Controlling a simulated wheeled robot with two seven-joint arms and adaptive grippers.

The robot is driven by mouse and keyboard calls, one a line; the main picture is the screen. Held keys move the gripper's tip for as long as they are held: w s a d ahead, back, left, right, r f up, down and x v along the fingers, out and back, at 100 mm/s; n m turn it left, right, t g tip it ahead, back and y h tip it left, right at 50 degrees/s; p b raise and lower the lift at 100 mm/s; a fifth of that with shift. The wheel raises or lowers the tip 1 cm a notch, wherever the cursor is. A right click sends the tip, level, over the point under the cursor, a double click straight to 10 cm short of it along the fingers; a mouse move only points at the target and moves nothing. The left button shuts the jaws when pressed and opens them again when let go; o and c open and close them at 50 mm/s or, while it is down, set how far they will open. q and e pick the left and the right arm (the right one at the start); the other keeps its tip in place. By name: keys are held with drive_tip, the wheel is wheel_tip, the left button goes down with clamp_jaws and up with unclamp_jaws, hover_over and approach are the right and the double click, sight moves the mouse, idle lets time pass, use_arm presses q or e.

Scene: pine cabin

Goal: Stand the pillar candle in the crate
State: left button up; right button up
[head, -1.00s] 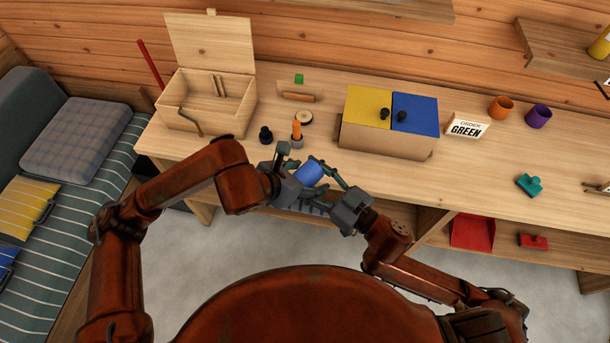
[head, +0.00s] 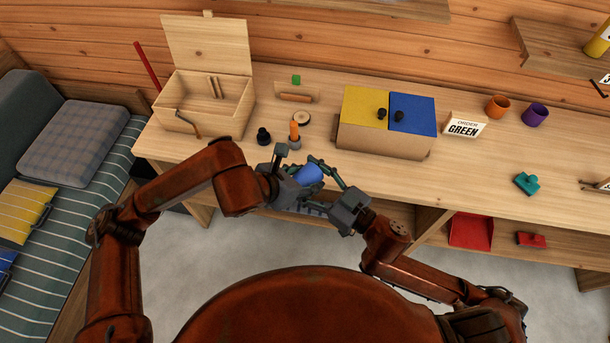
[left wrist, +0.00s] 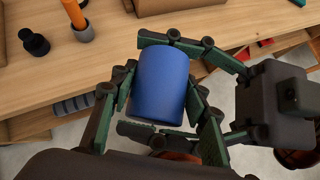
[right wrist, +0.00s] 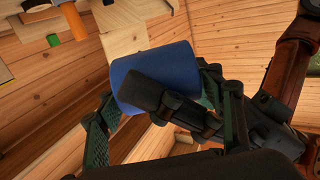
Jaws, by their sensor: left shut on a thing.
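The pillar candle is a plain blue cylinder (head: 311,173), held in front of the table's front edge. My left gripper (left wrist: 158,95) is shut on the candle (left wrist: 162,78), with a finger on each side of it. My right gripper (head: 328,178) comes in from the right, its fingers spread around the candle. In the right wrist view the candle (right wrist: 160,75) lies tilted between the open right fingers (right wrist: 155,100), partly hidden by a dark gripper part. A pale wooden open box (head: 210,105) with a raised lid stands at the table's back left; I cannot tell whether it is the crate.
Near the table's front stand a black knobbed piece (head: 263,136) and a grey holder with an orange stick (head: 295,135). A box with yellow and blue lids (head: 385,140) stands mid-table. A red bin (head: 471,231) sits below.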

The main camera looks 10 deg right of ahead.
use_arm(q)
drive_tip(key=shift+w+a, duration=0.1)
use_arm(e)
drive_tip(key=shift+o, duration=1.4)
